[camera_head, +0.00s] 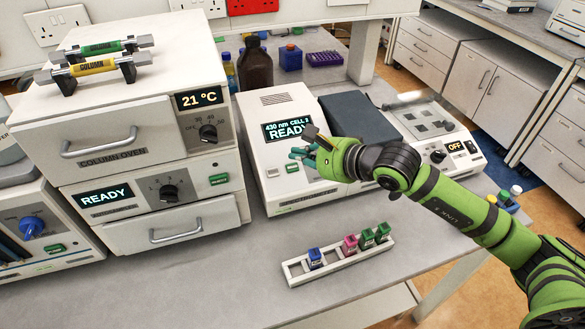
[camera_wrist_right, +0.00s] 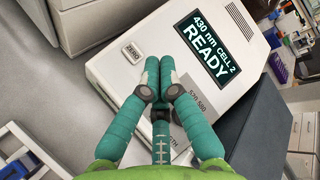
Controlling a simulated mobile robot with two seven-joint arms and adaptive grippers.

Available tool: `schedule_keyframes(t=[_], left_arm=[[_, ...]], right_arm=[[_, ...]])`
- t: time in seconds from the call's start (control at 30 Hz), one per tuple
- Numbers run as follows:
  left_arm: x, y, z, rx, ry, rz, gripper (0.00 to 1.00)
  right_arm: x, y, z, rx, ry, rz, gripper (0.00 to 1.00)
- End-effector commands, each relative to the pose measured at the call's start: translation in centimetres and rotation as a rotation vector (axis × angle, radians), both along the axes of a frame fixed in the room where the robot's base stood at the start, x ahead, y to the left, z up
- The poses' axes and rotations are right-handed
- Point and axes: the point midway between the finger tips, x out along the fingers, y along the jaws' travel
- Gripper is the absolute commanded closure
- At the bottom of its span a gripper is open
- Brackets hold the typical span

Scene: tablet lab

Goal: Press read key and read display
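The photometer (camera_head: 260,150) is a white bench instrument. Its dark display (camera_head: 287,130) reads "430 nm CELL 2 READY"; the display also shows in the right wrist view (camera_wrist_right: 207,49). My right gripper (camera_head: 295,154) is over the front panel just below the display, with its teal fingers together and nothing seen between them. In the right wrist view the fingertips (camera_wrist_right: 152,64) are beside a key labelled ZERO (camera_wrist_right: 133,51). No read key label is legible; the fingers cover part of the panel. I cannot tell whether the fingertips touch it. My left gripper is not in view.
A column oven (camera_head: 110,130) stands on the left, its display at 21 °C. A white rack (camera_head: 297,272) with several coloured caps is in front. A dark lid (camera_head: 352,113) and a unit reading OFF (camera_head: 470,150) are to the right. Bottles stand behind.

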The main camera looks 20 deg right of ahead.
Motion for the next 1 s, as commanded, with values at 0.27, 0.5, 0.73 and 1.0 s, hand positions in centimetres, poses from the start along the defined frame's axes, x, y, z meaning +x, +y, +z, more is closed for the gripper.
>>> schedule_keyframes(t=[0.27, 0.5, 0.73, 1.0], left_arm=[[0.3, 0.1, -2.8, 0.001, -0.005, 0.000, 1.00], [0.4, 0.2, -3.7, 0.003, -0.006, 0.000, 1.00], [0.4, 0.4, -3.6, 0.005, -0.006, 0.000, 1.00], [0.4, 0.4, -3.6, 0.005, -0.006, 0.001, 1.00]], right_arm=[[1.5, 0.1, -3.7, 0.000, -0.003, 0.001, 1.00], [1.9, 0.1, -4.4, 0.000, -0.002, 0.001, 1.00], [2.0, 0.1, -4.3, 0.000, -0.002, 0.001, 1.00], [2.0, 0.1, -4.3, 0.000, -0.002, 0.001, 1.00]])
